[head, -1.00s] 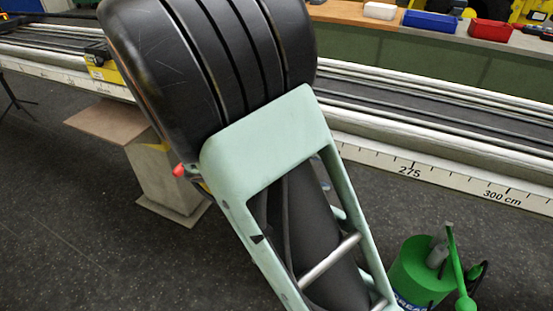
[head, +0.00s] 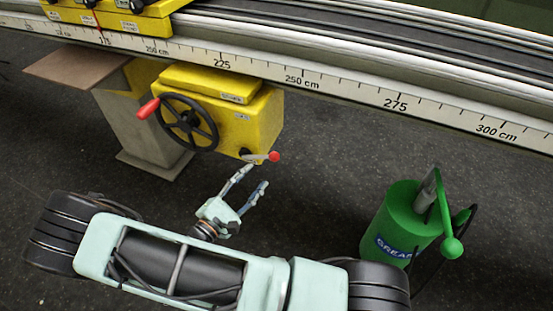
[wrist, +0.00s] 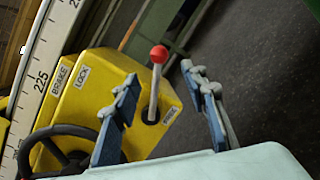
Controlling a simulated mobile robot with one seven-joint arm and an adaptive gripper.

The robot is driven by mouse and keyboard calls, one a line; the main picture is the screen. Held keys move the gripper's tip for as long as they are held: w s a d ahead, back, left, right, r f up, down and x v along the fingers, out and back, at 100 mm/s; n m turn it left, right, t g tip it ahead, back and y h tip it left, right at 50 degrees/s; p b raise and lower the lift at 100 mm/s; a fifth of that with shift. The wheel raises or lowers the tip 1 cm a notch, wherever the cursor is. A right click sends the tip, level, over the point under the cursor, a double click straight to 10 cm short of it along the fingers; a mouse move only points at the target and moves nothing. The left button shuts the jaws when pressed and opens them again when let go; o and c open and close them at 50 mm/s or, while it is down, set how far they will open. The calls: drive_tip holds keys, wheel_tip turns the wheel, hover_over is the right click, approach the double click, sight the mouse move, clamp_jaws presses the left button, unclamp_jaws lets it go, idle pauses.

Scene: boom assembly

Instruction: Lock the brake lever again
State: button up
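The brake lever (head: 262,157) is a short grey rod with a red ball knob on the lower right of a yellow box (head: 264,118). In the head view it points right, roughly level. In the wrist view the lever (wrist: 154,88) stands up from its dark pivot, between my fingers in the picture. The box there carries labels reading BRAKE and LOCK. My gripper (head: 257,174) is open and empty, fingers pointing at the lever from just below it in the head view. The wrist view also shows my gripper (wrist: 159,75) open. I cannot tell whether a finger touches the lever.
A black handwheel (head: 188,123) with a red handle sits on the box's left. Above runs a rail with a centimetre scale (head: 340,92). A green grease canister (head: 402,224) stands on the floor to the right. The dark floor between canister and box is clear.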

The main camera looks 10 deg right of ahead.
sight(273, 155)
drive_tip(key=b+x, duration=0.2)
drive_tip(key=x, duration=0.8)
drive_tip(key=shift+w+d, duration=0.25)
drive_tip(key=shift+c, duration=0.3)
clamp_jaws()
